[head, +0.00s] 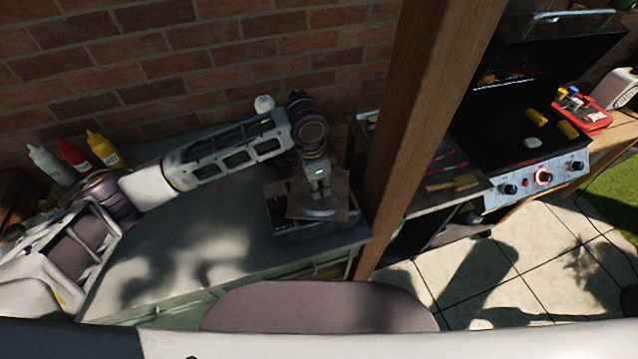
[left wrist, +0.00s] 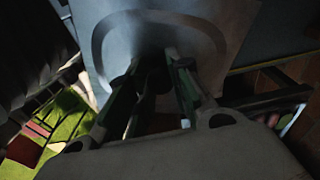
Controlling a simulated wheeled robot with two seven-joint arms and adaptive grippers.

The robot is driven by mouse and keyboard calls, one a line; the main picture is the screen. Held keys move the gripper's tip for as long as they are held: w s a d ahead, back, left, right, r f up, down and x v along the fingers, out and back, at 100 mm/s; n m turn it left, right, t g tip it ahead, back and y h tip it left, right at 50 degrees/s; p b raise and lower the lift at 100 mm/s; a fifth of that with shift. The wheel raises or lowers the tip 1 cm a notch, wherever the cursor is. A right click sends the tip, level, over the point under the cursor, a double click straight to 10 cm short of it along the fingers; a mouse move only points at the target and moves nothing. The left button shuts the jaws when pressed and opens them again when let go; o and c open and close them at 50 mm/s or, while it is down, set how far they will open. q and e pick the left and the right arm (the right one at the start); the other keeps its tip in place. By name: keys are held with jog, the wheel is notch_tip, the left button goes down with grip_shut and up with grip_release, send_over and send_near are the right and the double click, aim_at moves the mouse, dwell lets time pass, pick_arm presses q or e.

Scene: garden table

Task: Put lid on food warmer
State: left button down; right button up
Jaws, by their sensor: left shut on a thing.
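My left gripper (head: 320,193) is over the right end of the grey table, shut on the lid (head: 300,207). The lid is a brownish-grey, four-cornered plate with a pale rounded part under the fingertips. In the left wrist view the lid (left wrist: 230,20) is a pale panel with a rounded outline, and my left gripper's fingers (left wrist: 155,75) reach to its dark middle. The food warmer (head: 318,229) is a dark, low box directly under the lid in the head view. The lid looks turned relative to the box; I cannot tell whether they touch. My right gripper is not in view.
A wooden post (head: 420,120) stands just right of the table (head: 200,255). Sauce bottles (head: 104,148) stand at the back left by the brick wall. A grill (head: 525,120) is at the right. The table's middle is clear apart from my arm.

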pick_arm(q)
jog(key=shift+f, duration=0.15)
jog(key=c, duration=1.2)
grip_release()
notch_tip(320, 180, up, 12)
jog(key=a, duration=0.1)
jog(key=shift+s+a, duration=0.2)
jog(key=shift+s, duration=0.05)
jog(key=shift+f, duration=0.1)
